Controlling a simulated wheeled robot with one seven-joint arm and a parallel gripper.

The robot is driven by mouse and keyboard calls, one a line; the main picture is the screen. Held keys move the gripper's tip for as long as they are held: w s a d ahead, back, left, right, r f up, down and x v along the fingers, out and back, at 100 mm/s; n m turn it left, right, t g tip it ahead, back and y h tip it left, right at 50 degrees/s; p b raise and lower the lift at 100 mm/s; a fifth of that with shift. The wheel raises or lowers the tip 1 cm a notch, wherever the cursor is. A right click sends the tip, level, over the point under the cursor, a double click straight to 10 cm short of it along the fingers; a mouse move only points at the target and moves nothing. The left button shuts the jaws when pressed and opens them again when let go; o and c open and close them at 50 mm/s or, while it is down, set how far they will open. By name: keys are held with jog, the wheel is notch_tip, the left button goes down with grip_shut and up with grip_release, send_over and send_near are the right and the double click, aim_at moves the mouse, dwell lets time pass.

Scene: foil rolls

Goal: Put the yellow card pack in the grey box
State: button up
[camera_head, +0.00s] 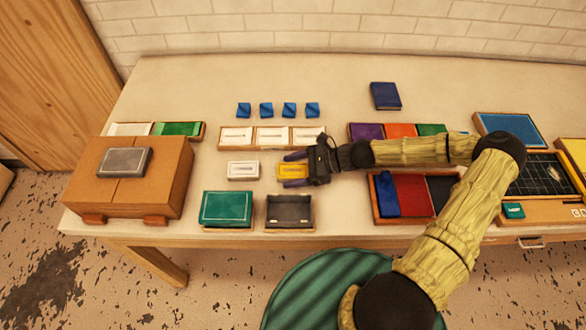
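The yellow card pack (292,171) lies on the table, right of a white card pack (243,170). My gripper (295,170) reaches in from the right, with one finger on the far side of the yellow pack and one on the near side. The fingers stand apart around it, with a small gap visible on the far side; the near-side contact is unclear. The open dark grey box (290,222) stands just in front of the yellow pack, near the table's front edge.
A green box (227,208) stands left of the grey box. A tray of white packs (272,136) lies behind the yellow pack, with blue pieces (266,110) beyond. A brown case (130,180) bearing a grey block (125,161) is left; a red-and-blue tray (410,193) is right.

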jog(key=shift+r, duration=0.1)
jog(key=b+v, duration=0.1)
jog(key=v, duration=1.1)
jog(key=shift+b, duration=0.35)
jog(key=shift+d, duration=0.1)
